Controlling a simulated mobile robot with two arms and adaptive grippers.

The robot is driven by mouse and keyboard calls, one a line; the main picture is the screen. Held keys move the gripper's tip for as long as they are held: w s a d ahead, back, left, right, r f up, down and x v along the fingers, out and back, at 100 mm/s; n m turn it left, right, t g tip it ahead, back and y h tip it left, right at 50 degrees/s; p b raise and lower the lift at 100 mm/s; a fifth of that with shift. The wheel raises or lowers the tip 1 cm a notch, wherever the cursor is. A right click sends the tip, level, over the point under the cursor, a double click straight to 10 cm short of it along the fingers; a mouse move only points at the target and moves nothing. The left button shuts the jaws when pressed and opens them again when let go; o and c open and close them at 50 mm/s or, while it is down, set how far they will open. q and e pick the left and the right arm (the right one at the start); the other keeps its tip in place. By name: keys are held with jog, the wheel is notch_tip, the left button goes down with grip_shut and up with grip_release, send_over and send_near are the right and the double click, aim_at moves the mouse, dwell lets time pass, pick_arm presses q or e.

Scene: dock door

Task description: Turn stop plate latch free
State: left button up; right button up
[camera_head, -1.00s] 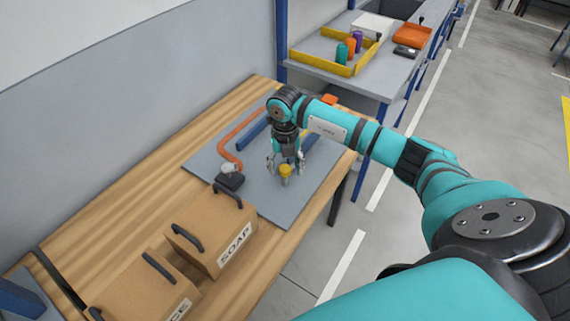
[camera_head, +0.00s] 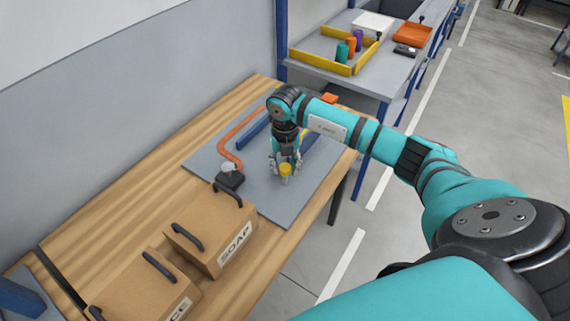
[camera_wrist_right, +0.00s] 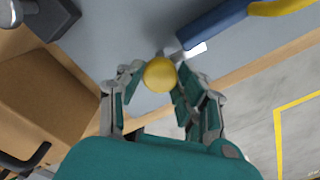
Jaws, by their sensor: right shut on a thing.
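A yellow round-topped knob (camera_head: 286,169) stands on a grey board (camera_head: 262,193) on the wooden bench; I cannot tell whether it belongs to the stop plate latch. My right gripper (camera_head: 284,166) reaches down over the board and is shut on this knob. In the right wrist view, the yellow knob (camera_wrist_right: 160,74) sits between the fingertips of my right gripper (camera_wrist_right: 158,84). A blue bar with a yellow end (camera_wrist_right: 225,22) lies close beside it, with a small pale plate (camera_wrist_right: 195,50) at its tip. The knob's lower part is mostly hidden. My left gripper is out of view.
A black block with a pale knob (camera_head: 229,179) and an orange hose (camera_head: 230,146) are left of the gripper. Handled brown boxes, one marked SOAP (camera_head: 213,228), stand in front. A grey shelf table (camera_head: 367,82) with a yellow-edged tray (camera_head: 321,64) stands behind.

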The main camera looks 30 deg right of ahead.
aim_at(285, 167)
jog(key=m, duration=0.4)
jog(key=shift+r, duration=0.1)
jog(key=m+p, duration=0.1)
jog(key=m, duration=0.3)
jog(key=shift+m, duration=0.3)
jog(key=m+p, duration=0.1)
jog(key=m, duration=0.3)
jog(key=shift+m, duration=0.3)
jog(key=shift+w+m+p, duration=0.1)
jog(key=shift+m+p, duration=0.45)
jog(key=shift+m, duration=1.35)
jog(key=o, duration=1.2)
jog(key=shift+c, duration=0.2)
notch_tip(285, 167, up, 12)
